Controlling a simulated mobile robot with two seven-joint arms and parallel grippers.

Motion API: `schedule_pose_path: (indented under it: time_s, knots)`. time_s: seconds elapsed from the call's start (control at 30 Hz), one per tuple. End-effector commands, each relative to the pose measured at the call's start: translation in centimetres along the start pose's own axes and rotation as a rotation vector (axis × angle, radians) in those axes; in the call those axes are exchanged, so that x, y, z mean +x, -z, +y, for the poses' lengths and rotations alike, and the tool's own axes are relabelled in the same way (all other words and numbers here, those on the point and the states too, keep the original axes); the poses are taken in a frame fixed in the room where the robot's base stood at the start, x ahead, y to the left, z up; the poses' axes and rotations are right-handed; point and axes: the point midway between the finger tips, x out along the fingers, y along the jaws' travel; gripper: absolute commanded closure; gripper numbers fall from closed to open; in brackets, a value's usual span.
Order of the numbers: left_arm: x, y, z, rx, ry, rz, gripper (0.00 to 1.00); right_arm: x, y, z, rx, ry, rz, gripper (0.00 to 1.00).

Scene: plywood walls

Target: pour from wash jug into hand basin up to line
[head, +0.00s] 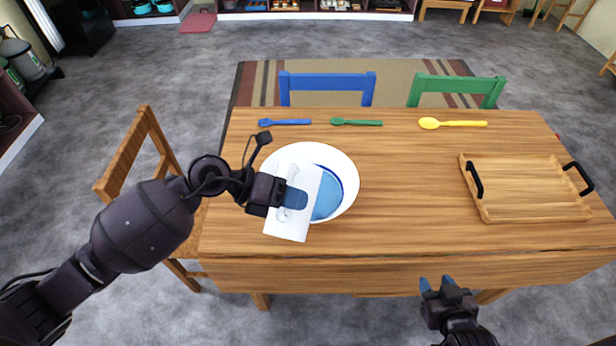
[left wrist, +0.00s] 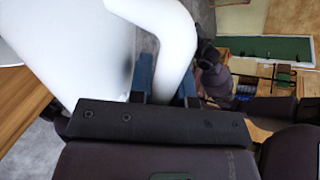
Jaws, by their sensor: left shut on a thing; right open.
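The white wash jug (head: 289,221) is in my left gripper (head: 292,197), which is shut on its handle. The white hand basin (head: 342,163) has a dark blue line inside and holds blue water (head: 328,196). The jug hides the basin's lower left part and some of the water's edge. My right gripper (head: 436,284) is open and empty in front of the table.
The wooden table (head: 400,210) carries a wooden tray (head: 525,186) with black handles at the right. Chairs stand at the left and behind. The table's middle is clear.

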Motion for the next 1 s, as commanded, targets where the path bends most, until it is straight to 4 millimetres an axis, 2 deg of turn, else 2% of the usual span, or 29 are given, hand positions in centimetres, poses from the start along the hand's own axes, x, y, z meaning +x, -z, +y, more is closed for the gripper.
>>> schedule_pose_path:
  time_s: [0.27, 0.73, 1.0]
  knots:
    - [-0.02, -0.26, -0.06, -0.01, 0.001, 0.006, 1.0, 0.09, 0.34, -0.01, 0.0, 0.001, 0.005, 0.57]
    - [0.03, -0.54, -0.01, -0.034, 0.002, 0.021, 1.0, -0.5, -0.53, 0.06, 0.003, -0.002, -0.013, 0.57]
    - [0.04, -0.66, 0.02, -0.045, 0.002, 0.029, 1.0, -0.45, -0.37, 0.05, 0.003, -0.002, -0.011, 0.57]
